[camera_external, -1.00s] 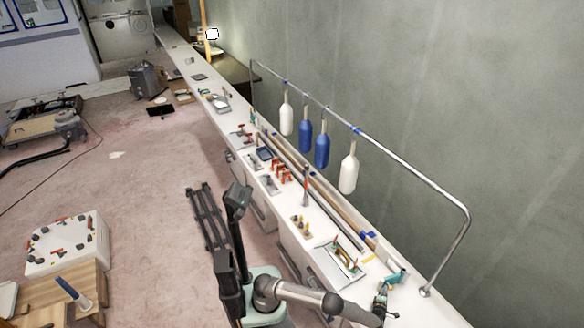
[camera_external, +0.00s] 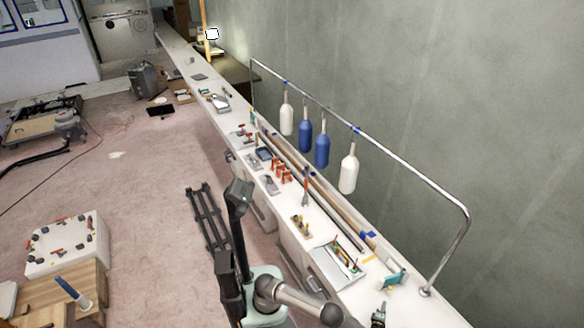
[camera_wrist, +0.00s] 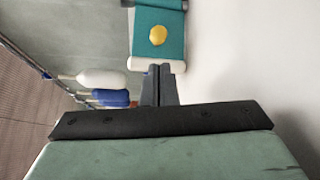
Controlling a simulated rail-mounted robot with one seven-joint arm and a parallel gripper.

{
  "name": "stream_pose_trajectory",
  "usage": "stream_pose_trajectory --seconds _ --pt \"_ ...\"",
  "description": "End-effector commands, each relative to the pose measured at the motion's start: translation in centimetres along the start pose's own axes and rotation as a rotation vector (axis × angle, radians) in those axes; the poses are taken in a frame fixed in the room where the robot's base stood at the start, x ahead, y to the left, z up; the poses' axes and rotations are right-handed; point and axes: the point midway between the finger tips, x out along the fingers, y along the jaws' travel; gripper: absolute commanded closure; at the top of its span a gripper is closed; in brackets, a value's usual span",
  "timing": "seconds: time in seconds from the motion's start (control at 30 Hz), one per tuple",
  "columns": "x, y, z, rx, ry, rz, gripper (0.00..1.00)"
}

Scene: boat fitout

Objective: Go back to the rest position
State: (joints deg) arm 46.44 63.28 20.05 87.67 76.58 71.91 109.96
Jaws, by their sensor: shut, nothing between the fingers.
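My gripper (camera_wrist: 160,88) shows in the wrist view with its two dark fingers together and nothing between them. In that view a teal piece with a yellow round spot (camera_wrist: 158,36) lies beyond the fingertips, apart from them as far as I can tell. In the external view my arm reaches over the near end of the long white counter. A small dark end part shows at the bottom edge there, and the fingers cannot be made out. A teal tool (camera_external: 394,281) lies on the counter just beyond it.
A metal rail (camera_external: 440,198) stands over the counter, with white and blue floats (camera_external: 321,150) hanging from it. Clamps, pads and long strips crowd the counter (camera_external: 228,125). A white box (camera_external: 65,250) stands at left. The pink floor (camera_external: 120,180) is largely open.

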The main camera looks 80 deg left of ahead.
Motion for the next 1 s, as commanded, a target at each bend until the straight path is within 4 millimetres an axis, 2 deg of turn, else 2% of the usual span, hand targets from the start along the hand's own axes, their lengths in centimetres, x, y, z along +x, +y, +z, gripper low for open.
stream_pose_trajectory --seconds 0.17,0.27,0.37,0.4,0.57,0.67,0.8,1.0 --pt "0.0 0.1 -0.1 -0.006 0.006 -0.001 1.0" --pt "1.6 2.4 -1.9 -0.13 0.102 -0.042 1.0" --pt "3.4 5.7 -5.3 -0.35 0.269 -0.098 1.0" --pt "4.0 7.2 -7.1 -0.461 0.353 -0.117 1.0" --pt "4.5 12.9 -14.8 -0.951 0.729 -0.135 1.0" --pt "3.3 16.2 -19.4 -1.266 0.974 -0.087 1.0" --pt "0.3 20.1 -24.9 -1.685 1.31 0.06 1.0" --pt "-5.4 24.1 -31.1 -2.199 1.759 0.431 1.0"
